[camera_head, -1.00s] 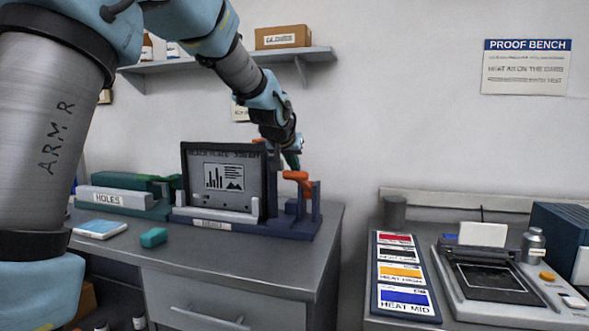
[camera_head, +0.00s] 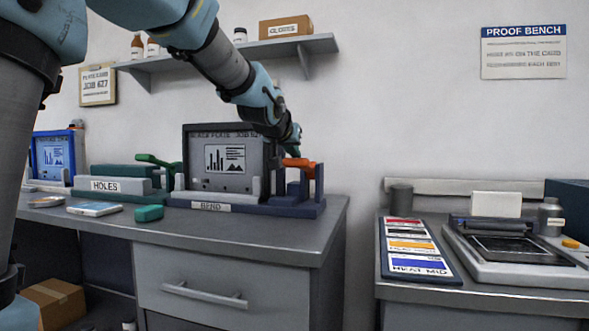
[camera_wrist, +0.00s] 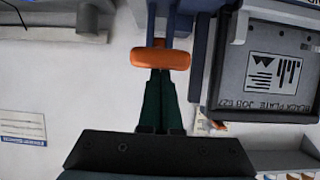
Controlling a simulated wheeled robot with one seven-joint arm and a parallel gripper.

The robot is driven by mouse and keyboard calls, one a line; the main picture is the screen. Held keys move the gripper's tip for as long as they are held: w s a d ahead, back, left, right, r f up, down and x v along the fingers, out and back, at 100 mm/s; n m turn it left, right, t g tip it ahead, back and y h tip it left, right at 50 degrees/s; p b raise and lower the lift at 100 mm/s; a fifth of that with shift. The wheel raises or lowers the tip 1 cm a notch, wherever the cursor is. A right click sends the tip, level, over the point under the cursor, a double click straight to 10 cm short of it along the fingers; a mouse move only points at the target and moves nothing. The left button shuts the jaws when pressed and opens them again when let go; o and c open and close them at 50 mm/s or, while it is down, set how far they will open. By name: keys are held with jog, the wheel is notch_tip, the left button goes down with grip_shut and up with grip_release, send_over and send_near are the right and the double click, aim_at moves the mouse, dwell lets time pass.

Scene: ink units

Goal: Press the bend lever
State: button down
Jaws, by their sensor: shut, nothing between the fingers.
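The bend lever has an orange handle (camera_head: 298,163) on the blue bend unit (camera_head: 245,209), which is labelled BEND. The handle also shows in the wrist view (camera_wrist: 160,58). A grey-framed plate (camera_head: 222,160) stands upright in the unit, left of the lever. My gripper (camera_wrist: 160,76) is shut and empty. In the wrist view its green fingertips meet the edge of the orange handle, touching it or very close; I cannot tell which. In the head view my gripper (camera_head: 294,152) is at the handle, its fingertips partly hidden.
The green HOLES unit (camera_head: 125,186) stands to the left, with a small green block (camera_head: 149,213) in front. A blue-framed plate (camera_head: 52,157) is at far left. A shelf (camera_head: 230,55) hangs above. A gap separates this bench from the proof bench (camera_head: 480,290).

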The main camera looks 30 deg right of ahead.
notch_tip(320, 180, down, 9)
jog(key=t+h+b, duration=0.2)
jog(key=b, duration=2.3)
jog(key=shift+s+a+f, duration=0.15)
jog(key=shift+s+a, duration=0.2)
jog(key=shift+s, duration=0.05)
jog(key=shift+f, duration=0.3)
jog(key=shift+r, duration=0.1)
jog(key=s+a+r+p, duration=0.2)
jog(key=s+a+r, duration=0.3)
jog(key=s+a, duration=0.2)
jog(key=shift+s+a+r, duration=0.2)
jog(key=shift+s+a, duration=0.05)
jog(key=shift+s, duration=0.25)
